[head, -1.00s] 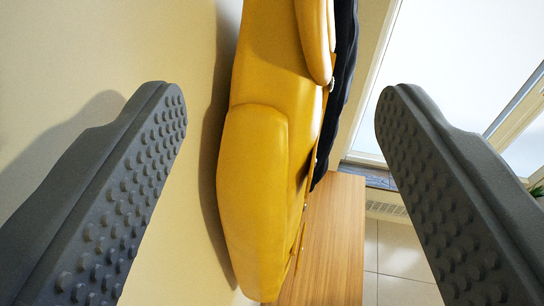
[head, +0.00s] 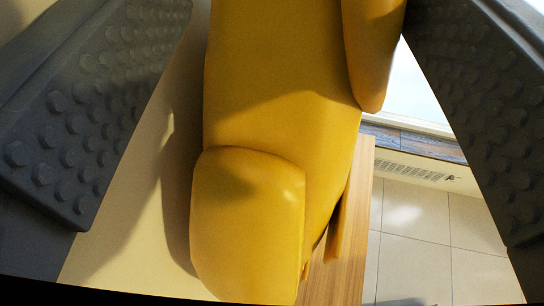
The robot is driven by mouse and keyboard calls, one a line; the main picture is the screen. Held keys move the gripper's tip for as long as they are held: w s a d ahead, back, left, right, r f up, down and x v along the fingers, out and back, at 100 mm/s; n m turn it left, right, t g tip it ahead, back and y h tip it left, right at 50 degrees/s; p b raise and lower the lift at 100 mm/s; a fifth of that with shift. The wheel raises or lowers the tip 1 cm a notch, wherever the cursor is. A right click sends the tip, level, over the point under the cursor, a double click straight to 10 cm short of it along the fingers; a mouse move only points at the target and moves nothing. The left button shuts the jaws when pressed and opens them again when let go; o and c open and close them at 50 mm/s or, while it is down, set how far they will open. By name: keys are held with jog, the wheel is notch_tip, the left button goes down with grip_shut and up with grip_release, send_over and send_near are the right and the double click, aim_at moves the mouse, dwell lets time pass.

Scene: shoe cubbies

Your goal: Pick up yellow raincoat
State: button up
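The yellow raincoat (head: 275,110) hangs against the wall in the middle of the head view, with a rounded sleeve or pocket part (head: 248,225) low at its left. My gripper (head: 300,100) is open, with one dark studded finger on the left and one on the right. The raincoat is between the fingers, with a gap showing on the left and on the lower right. The raincoat's upper part is cut off by the top edge.
The cream wall (head: 120,235) is close behind the raincoat on the left. A wooden bench or cabinet top (head: 345,245) lies below it. A tiled floor (head: 415,265) and a grey grille (head: 410,172) show at the right, beside a bright window or door.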

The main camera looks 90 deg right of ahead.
jog(key=d, duration=0.3)
jog(key=shift+s+d+f, duration=0.1)
jog(key=shift+s+f, duration=0.05)
jog(key=c, duration=1.2)
jog(key=shift+p, duration=0.3)
jog(key=shift+c, duration=0.2)
jog(key=shift+r+p, duration=0.7)
jog(key=shift+r, duration=0.25)
jog(key=shift+s+f+b, duration=0.25)
jog(key=shift+f+b, duration=0.1)
jog(key=shift+b, duration=0.35)
jog(key=shift+s+a+b, duration=0.2)
jog(key=shift+s+b, duration=0.05)
jog(key=shift+b, duration=0.1)
jog(key=s+a+b, duration=0.2)
jog(key=s+b, duration=0.4)
jog(key=s, duration=0.2)
jog(key=s+a+b, duration=0.3)
jog(key=s+b, duration=0.4)
jog(key=s, duration=0.1)
jog(key=shift+r, duration=0.2)
